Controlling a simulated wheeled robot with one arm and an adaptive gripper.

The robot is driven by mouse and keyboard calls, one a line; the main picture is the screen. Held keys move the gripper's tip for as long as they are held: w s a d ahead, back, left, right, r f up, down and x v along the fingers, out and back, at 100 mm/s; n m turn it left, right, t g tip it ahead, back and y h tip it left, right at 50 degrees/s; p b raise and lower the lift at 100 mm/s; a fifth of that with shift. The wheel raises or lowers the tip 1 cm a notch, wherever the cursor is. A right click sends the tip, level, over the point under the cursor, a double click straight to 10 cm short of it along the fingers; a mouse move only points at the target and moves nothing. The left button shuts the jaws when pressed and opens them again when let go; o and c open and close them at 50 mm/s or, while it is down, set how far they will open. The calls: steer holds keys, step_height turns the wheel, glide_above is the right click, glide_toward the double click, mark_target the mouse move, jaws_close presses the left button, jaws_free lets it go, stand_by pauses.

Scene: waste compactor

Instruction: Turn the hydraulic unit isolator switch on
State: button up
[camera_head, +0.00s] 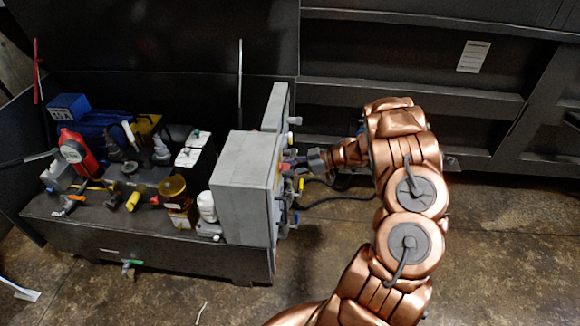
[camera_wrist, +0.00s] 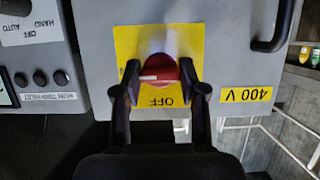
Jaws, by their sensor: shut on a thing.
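The isolator switch is a red rotary knob (camera_wrist: 158,74) on a yellow plate (camera_wrist: 190,42), on the grey face of a control box (camera_wrist: 100,97). The wrist view is upside down, and the word OFF reads inverted below the knob. A white mark on the knob lies roughly level. My gripper (camera_wrist: 160,82) has one finger on each side of the knob and is shut on it. In the head view my gripper (camera_head: 303,162) reaches the right face of the grey box (camera_head: 240,180); the knob is mostly hidden there.
A 400 V label (camera_wrist: 246,95) and a black handle (camera_wrist: 274,28) are to the right of the knob. A panel with dark buttons (camera_wrist: 40,77) is at left. Black cables (camera_head: 345,194) hang beside the box. The floor (camera_head: 500,240) at right is clear.

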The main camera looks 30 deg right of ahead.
stand_by(0.4)
steer(key=o, duration=1.1)
steer(key=shift+o, duration=0.2)
steer(key=shift+d, duration=0.1)
steer(key=v, duration=1.2)
steer(key=shift+w, duration=0.1)
